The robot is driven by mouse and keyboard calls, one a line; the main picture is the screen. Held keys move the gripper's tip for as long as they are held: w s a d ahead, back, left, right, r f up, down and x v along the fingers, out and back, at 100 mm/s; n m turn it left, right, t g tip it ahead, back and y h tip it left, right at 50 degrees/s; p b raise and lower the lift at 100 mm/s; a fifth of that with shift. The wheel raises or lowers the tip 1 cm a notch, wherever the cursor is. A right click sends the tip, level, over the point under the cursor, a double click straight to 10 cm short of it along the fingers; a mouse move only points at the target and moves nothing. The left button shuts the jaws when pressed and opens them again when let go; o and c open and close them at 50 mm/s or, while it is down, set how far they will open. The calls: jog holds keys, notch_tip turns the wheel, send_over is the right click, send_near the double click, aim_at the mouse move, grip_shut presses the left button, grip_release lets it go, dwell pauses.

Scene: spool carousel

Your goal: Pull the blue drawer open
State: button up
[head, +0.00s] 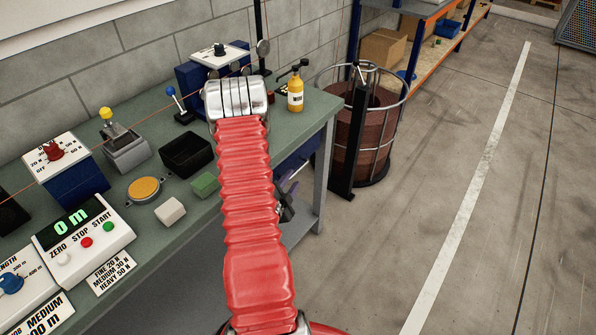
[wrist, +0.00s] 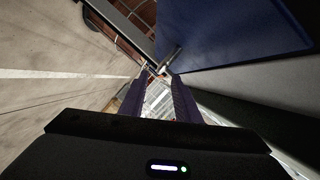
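The blue drawer (head: 296,160) sits under the right end of the green workbench, partly hidden behind my red arm in the head view. In the wrist view its blue front (wrist: 235,35) fills the upper right. A thin metal handle (wrist: 170,58) stands out near the lower left corner of that front. My gripper (wrist: 160,76) has its two purple fingers apart, with the handle at or just beyond their tips. I cannot tell whether they touch it. In the head view my gripper (head: 287,190) is beside the drawer, mostly hidden by my arm.
The workbench (head: 325,105) carries a yellow bottle (head: 295,94), a black bin (head: 186,153), a control box (head: 82,234) and several small items. A bench leg (head: 322,180) and a wire-caged spool (head: 365,135) stand to the right.

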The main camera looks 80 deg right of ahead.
aim_at(299, 169)
jog(key=x, duration=0.8)
jog(key=shift+a, duration=0.1)
grip_shut()
dwell(0.4)
